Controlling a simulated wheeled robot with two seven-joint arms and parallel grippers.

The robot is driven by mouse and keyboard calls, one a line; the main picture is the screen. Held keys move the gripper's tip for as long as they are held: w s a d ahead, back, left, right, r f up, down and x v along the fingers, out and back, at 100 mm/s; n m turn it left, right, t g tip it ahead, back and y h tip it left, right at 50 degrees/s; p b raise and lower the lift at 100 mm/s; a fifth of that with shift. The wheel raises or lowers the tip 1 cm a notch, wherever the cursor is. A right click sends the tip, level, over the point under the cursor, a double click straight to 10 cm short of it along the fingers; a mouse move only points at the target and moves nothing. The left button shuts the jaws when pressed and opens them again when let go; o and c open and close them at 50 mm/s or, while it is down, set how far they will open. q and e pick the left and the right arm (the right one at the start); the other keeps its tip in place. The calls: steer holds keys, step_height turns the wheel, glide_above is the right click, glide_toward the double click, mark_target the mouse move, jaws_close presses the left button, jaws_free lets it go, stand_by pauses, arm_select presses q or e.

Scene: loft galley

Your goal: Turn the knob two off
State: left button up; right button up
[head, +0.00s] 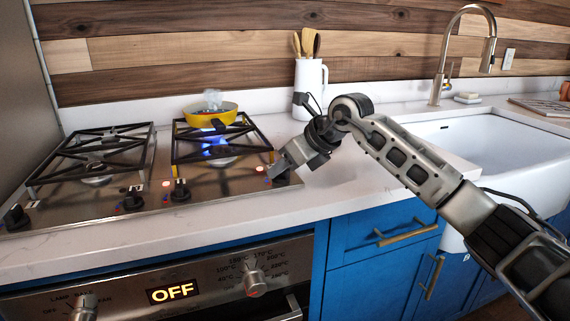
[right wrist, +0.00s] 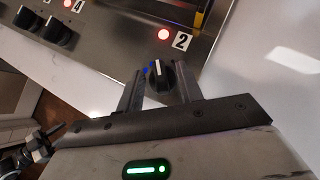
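Knob two (right wrist: 158,77) is a black dial with a light pointer line, next to the "2" label (right wrist: 182,41) and a lit red light in the right wrist view. My right gripper (right wrist: 160,88) is open, with one finger on each side of the knob. I cannot tell whether the fingers touch it. In the head view the right gripper (head: 278,172) is at the stove's front right corner and hides the knob. A blue flame (head: 215,145) burns under the right grate. My left gripper is not in view.
A yellow pan (head: 210,116) with steam above it sits at the back of the right grate (head: 252,135). Other knobs (head: 134,199) line the stove's front edge. A white jug (head: 309,85) with wooden utensils stands behind my right gripper. The sink (head: 500,150) is at right.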

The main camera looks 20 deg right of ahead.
jaws_close()
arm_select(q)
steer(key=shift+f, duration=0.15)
arm_select(e)
steer(key=shift+m, duration=0.4)
steer(key=m+h, duration=0.1)
steer(key=m+t+h+b, duration=0.1)
steer(key=m+h, duration=0.1)
steer(key=shift+s+a+b, duration=0.1)
steer(key=shift+a+b, duration=0.15)
steer(key=shift+b, duration=0.15)
steer(key=shift+m+t+h+b, duration=0.3)
steer(key=shift+m+h+b, duration=0.2)
steer(key=shift+m, duration=0.3)
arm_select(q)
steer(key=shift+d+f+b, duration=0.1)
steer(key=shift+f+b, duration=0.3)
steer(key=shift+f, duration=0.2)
arm_select(e)
steer(key=shift+a+m+h, duration=0.1)
steer(key=shift+m+h, duration=0.4)
steer(key=shift+m, duration=0.3)
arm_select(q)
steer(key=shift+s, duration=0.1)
arm_select(e)
jaws_free()
